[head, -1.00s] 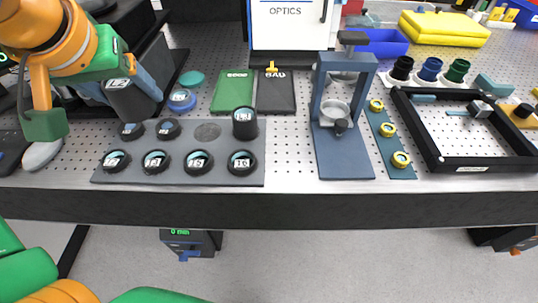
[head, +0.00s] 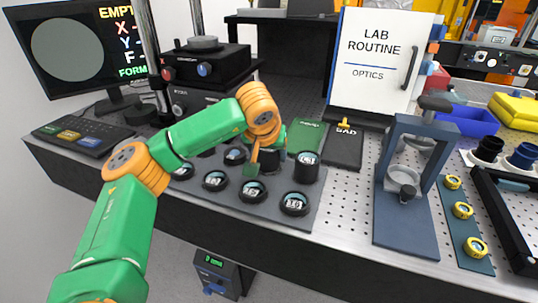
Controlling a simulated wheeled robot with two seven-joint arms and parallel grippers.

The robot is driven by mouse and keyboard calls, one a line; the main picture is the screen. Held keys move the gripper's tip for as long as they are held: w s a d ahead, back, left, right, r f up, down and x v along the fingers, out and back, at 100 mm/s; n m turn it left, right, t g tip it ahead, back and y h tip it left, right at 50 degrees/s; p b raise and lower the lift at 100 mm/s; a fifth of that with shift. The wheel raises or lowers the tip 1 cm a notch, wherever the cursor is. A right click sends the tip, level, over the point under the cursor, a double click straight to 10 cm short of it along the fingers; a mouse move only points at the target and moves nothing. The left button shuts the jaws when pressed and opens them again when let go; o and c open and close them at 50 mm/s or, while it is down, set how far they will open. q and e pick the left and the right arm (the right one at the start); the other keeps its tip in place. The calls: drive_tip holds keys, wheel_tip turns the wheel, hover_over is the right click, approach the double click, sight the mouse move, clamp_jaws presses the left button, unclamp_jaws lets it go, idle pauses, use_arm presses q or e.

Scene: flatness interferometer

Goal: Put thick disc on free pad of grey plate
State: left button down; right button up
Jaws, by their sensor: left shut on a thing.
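The grey plate (head: 325,185) lies on the bench and carries several black-rimmed labelled discs, such as the front right one (head: 294,203). A tall black disc (head: 306,168) stands at its back right. My left gripper (head: 268,158) is over the back row, just left of that tall disc, shut on a dark thick disc (head: 270,161). The held disc is at the back-row spot that showed a bare pad. My wrist and fingers partly hide it, and I cannot tell whether it touches the pad. My right gripper is not in view.
A blue-grey stand (head: 405,225) with a clamp is right of the plate, beside a strip with yellow rings (head: 462,210). A green mat (head: 310,135) and a black mat (head: 344,148) lie behind. A black instrument (head: 205,65) stands behind my arm.

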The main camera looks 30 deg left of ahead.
use_arm(q)
drive_tip(key=shift+f, duration=0.25)
drive_tip(key=shift+c, duration=0.2)
unclamp_jaws()
drive_tip(key=shift+f, duration=0.1)
drive_tip(key=shift+r, duration=0.2)
drive_tip(key=v, duration=1.2)
